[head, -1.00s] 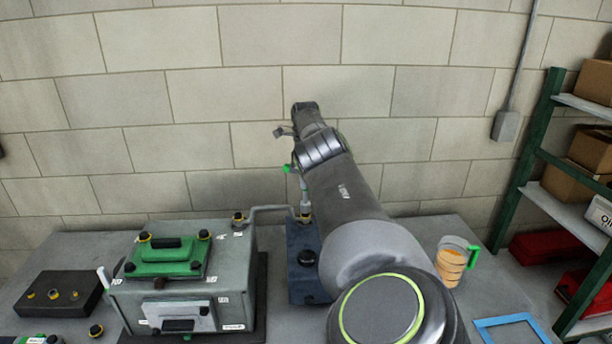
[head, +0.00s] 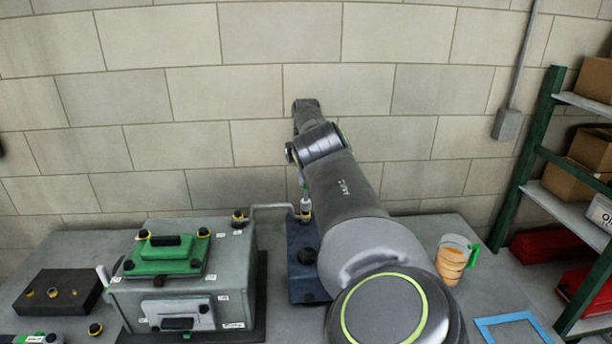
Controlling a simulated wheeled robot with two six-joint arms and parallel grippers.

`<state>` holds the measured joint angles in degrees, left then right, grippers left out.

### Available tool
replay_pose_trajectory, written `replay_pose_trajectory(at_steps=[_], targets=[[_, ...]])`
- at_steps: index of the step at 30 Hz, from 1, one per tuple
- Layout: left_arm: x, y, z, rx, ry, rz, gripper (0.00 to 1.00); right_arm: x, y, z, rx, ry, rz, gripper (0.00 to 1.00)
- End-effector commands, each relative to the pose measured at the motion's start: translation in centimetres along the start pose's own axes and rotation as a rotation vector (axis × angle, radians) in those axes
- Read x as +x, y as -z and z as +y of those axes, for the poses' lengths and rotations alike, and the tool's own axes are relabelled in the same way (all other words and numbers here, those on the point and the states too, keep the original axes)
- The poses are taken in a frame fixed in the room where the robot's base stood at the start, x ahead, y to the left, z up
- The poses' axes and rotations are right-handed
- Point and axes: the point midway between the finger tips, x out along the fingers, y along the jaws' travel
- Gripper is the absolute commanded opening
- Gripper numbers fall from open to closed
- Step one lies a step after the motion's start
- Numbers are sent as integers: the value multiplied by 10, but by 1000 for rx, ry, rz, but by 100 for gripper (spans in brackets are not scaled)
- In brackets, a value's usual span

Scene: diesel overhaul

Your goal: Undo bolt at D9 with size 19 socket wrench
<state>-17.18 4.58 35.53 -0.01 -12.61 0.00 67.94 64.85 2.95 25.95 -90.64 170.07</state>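A socket wrench (head: 305,203) with a green part stands upright over a yellow-ringed bolt (head: 305,216) at the right end of the grey pipe, on the dark blue block (head: 301,245). Whether its socket is seated on the bolt I cannot tell. My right arm reaches from the lower right up over the block. Its gripper is hidden behind the arm links, so its fingers do not show. My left gripper is not in view. The D9 label and the wrench's size marking are not readable.
The grey engine housing (head: 233,270) with a green cover (head: 168,256) stands left of the block. A dark bolt tray (head: 58,294) lies far left. A jug of orange liquid (head: 451,263), a blue frame (head: 512,322) and a green shelf rack (head: 524,175) are at right.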

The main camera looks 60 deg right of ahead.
Motion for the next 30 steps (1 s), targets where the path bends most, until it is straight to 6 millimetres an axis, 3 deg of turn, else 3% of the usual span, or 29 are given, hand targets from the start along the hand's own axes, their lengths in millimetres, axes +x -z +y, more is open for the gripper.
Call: replay_pose_trajectory(at_steps=[19, 30], targets=[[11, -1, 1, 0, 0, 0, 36, 15, 0, 0, -19, 0, -1, 0], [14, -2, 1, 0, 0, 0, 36, 16, -1, 0, -424, 2, -2, 0]])
